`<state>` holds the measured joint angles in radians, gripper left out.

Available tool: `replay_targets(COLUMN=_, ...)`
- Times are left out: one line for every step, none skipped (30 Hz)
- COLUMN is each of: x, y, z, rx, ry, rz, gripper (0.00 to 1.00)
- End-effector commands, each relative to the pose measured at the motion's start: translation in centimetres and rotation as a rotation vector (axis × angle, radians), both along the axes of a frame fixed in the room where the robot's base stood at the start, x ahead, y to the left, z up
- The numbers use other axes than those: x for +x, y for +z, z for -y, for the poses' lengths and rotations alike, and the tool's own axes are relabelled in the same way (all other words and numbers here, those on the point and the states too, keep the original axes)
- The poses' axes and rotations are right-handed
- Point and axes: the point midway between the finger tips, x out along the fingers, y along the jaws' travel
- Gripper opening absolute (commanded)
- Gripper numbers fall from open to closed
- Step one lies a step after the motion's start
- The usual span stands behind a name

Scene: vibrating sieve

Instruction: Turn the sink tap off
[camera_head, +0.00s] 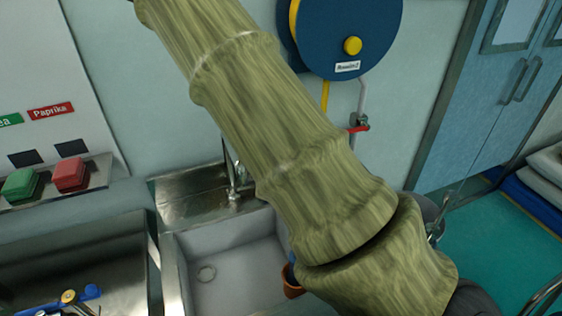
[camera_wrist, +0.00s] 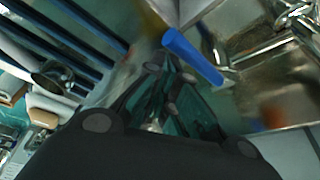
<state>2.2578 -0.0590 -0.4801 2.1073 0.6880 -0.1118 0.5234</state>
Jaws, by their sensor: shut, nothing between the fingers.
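The sink (camera_head: 222,262) is a pale basin with a steel back ledge, at lower middle of the head view. Its metal tap (camera_head: 234,180) stands on the ledge, partly covered by my arm. In the wrist view my gripper (camera_wrist: 170,85) is shut and empty, its fingers together. A blue bar (camera_wrist: 192,56) lies just beyond and beside the fingertips; I cannot tell if it is the tap's lever or whether they touch. Shiny metal fittings (camera_wrist: 298,14) show at upper right there. My gripper is out of sight in the head view.
A blue hose reel (camera_head: 340,35) hangs on the wall above a red-handled valve (camera_head: 357,129). A brown pot (camera_head: 291,281) is by the sink, partly behind my arm. Red (camera_head: 70,174) and green (camera_head: 20,185) blocks are at left. Open floor (camera_head: 490,240) lies right.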

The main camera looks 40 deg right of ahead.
Motion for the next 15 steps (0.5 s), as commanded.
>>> replay_targets(x=0.0, y=-0.1, z=-0.3, rx=0.004, ry=0.002, rz=-0.002, gripper=0.00)
replay_targets(x=0.0, y=-0.1, z=-0.3, rx=0.005, ry=0.002, rz=-0.003, gripper=0.00)
replay_targets(x=0.0, y=-0.1, z=-0.3, rx=0.005, ry=0.002, rz=-0.003, gripper=0.00)
replay_targets(x=0.0, y=-0.1, z=-0.3, rx=0.005, ry=0.002, rz=-0.003, gripper=0.00)
replay_targets(x=0.0, y=-0.1, z=-0.3, rx=0.005, ry=0.002, rz=-0.003, gripper=0.00)
replay_targets(x=0.0, y=-0.2, z=-0.3, rx=0.005, ry=0.002, rz=-0.003, gripper=0.00)
replay_targets(x=0.0, y=-0.2, z=-0.3, rx=0.006, ry=0.002, rz=-0.004, gripper=0.00)
replay_targets(x=0.0, y=-0.1, z=-0.3, rx=0.006, ry=0.002, rz=-0.004, gripper=0.00)
replay_targets(x=0.0, y=-0.1, z=-0.3, rx=0.006, ry=0.002, rz=-0.004, gripper=0.00)
replay_targets(x=0.0, y=0.0, z=-0.4, rx=0.006, ry=0.002, rz=-0.003, gripper=0.00)
replay_targets(x=0.0, y=0.1, z=-0.4, rx=0.006, ry=0.002, rz=-0.003, gripper=0.00)
replay_targets(x=0.0, y=0.4, z=-0.5, rx=0.005, ry=0.003, rz=-0.003, gripper=0.00)
replay_targets(x=0.0, y=0.7, z=-0.6, rx=0.005, ry=0.004, rz=-0.002, gripper=0.00)
replay_targets(x=0.0, y=1.0, z=-0.7, rx=0.005, ry=0.004, rz=-0.002, gripper=0.00)
replay_targets(x=-0.1, y=1.5, z=-0.8, rx=0.004, ry=0.004, rz=-0.002, gripper=0.00)
